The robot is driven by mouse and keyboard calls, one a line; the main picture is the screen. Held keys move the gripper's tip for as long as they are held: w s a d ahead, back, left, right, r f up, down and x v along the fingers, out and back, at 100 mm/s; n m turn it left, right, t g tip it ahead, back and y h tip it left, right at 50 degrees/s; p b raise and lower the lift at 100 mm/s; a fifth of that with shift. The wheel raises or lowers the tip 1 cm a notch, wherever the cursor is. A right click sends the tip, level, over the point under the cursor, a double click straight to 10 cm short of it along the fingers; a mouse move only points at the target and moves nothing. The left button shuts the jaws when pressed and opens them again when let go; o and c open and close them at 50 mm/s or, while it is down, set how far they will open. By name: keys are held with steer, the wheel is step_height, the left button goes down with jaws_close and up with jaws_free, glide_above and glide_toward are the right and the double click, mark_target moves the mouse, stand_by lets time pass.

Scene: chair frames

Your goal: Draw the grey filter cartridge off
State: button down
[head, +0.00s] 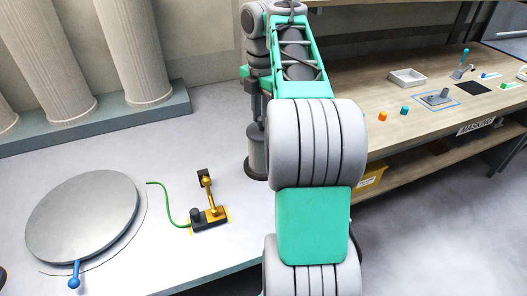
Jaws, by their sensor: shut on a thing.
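I cannot tell whether cartridge and base are apart. My gripper (258,122) points down from above and is shut on the top of the cartridge. The fingertips are small and partly hidden by my arm.
The pale table (130,150) also bears a round grey disc (82,215) with a blue handle and a black fixture with a yellow lever (207,195) and green hose. Columns (130,50) stand behind. A wooden bench (390,140) with small parts is at right.

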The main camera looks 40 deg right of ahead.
steer(key=shift+r+p, duration=0.35)
stand_by(0.4)
step_height(320, 180, up, 5)
steer(key=p, duration=0.5)
